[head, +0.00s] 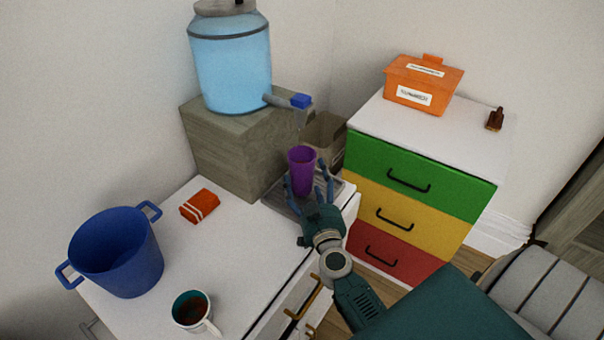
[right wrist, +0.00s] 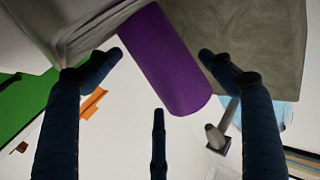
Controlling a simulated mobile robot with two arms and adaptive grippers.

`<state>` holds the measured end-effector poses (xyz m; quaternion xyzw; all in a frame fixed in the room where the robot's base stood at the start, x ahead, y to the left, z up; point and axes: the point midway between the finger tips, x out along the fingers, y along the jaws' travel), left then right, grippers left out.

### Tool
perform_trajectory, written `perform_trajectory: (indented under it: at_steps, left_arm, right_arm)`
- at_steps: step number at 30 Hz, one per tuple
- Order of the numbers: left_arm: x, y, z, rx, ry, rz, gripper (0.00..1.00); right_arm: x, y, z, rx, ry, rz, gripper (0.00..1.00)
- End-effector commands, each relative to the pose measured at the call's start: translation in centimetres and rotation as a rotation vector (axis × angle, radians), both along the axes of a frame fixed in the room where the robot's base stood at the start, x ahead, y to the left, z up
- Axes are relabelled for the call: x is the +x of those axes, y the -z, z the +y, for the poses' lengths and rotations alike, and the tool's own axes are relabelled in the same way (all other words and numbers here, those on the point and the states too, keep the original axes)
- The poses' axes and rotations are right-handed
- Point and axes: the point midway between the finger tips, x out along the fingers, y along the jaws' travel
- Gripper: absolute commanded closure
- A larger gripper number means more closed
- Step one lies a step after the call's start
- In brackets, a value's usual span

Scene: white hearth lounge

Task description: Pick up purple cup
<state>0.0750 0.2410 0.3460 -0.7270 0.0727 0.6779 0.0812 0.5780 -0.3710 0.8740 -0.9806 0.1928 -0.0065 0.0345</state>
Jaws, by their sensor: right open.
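The purple cup (head: 301,171) stands upright on a grey tray (head: 281,196) at the counter's far right corner, below the spout of the blue water dispenser. My right gripper (head: 307,183) is open with its fingers on either side of the cup. In the right wrist view the purple cup (right wrist: 170,62) lies between the spread fingertips of the right gripper (right wrist: 163,55), and the fingers appear apart from it. My left gripper is in neither view.
The water dispenser (head: 230,62) stands on a wooden block (head: 222,145) behind the cup. A blue pot (head: 117,255), a white mug (head: 191,311) and an orange packet (head: 199,206) are on the counter. A drawer unit (head: 410,190) stands to the right, carrying an orange box (head: 423,82).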

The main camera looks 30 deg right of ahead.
Motion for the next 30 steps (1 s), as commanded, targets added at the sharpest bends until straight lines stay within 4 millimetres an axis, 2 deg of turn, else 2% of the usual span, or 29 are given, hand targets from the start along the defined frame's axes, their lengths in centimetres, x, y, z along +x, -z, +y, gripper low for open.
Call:
perform_trajectory:
  at_steps: [1, 3, 6, 10, 16, 17, 24, 30]
  left_arm:
    - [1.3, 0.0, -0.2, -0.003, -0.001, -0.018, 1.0]
    - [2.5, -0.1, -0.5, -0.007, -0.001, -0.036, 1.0]
    - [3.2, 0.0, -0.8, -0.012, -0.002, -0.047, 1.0]
    - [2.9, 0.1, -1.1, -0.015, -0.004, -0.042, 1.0]
    - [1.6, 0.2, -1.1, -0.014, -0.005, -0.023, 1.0]
    - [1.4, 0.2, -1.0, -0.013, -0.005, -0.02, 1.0]
    - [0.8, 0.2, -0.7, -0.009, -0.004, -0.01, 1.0]
    - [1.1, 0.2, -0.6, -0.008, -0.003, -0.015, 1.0]
  right_arm:
    - [0.9, -0.2, -0.4, -0.002, 0.0, -0.004, 0.19]
    - [2.0, -0.2, -0.8, -0.001, 0.0, -0.004, 0.19]
    - [3.2, -0.1, -1.3, -0.002, -0.001, -0.002, 0.19]
    - [3.9, -0.1, -1.6, 0.0, 0.0, -0.001, 0.19]
    - [4.0, -0.1, -1.7, 0.0, 0.0, -0.001, 0.19]
    - [4.0, -0.1, -1.6, 0.0, 0.0, -0.001, 0.21]
    - [4.0, -0.2, -1.6, -0.001, -0.001, -0.002, 0.69]
    - [4.0, -0.2, -1.6, -0.001, -0.001, -0.002, 0.69]
